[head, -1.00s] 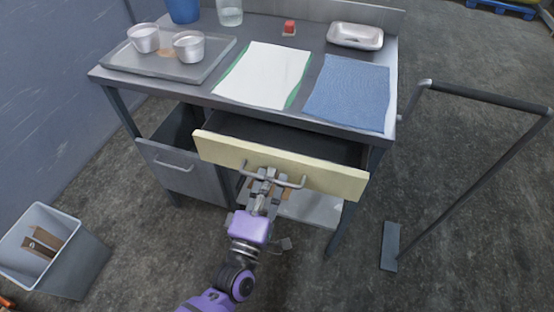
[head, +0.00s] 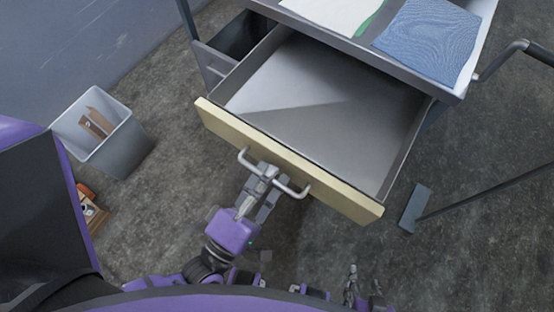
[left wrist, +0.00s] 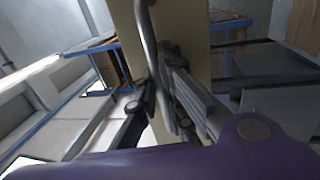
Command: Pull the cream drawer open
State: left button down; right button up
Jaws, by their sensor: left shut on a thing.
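The cream drawer (head: 335,188) is far out of the bench, and its grey interior looks empty. Its metal bar handle (head: 291,190) is on the front panel. My left gripper (head: 266,173) is shut on the handle near the middle of the bar. In the left wrist view the handle (left wrist: 148,45) runs between the fingers, close to the cream front (left wrist: 185,45). Small grey metal parts at the bottom edge of the head view seem to be my right gripper (head: 354,285), mostly cut off, jaws unclear.
The bench top holds a white cloth (head: 335,10) and a blue cloth (head: 430,38). A grey open compartment (head: 215,65) is left of the drawer. A grey bin (head: 120,140) stands on the floor at left. A cart handle (head: 495,60) is at right.

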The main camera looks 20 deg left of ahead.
jog(key=shift+w, duration=0.1)
pick_arm(q)
jog(key=c, duration=1.9)
grip_release()
jog(key=shift+c, duration=0.2)
jog(key=shift+o, duration=0.5)
pick_arm(e)
jog(key=shift+w+a+r, duration=0.1)
jog(key=shift+w, duration=0.15)
pick_arm(q)
jog(key=v, duration=1.2)
pick_arm(e)
jog(key=shift+s, duration=0.15)
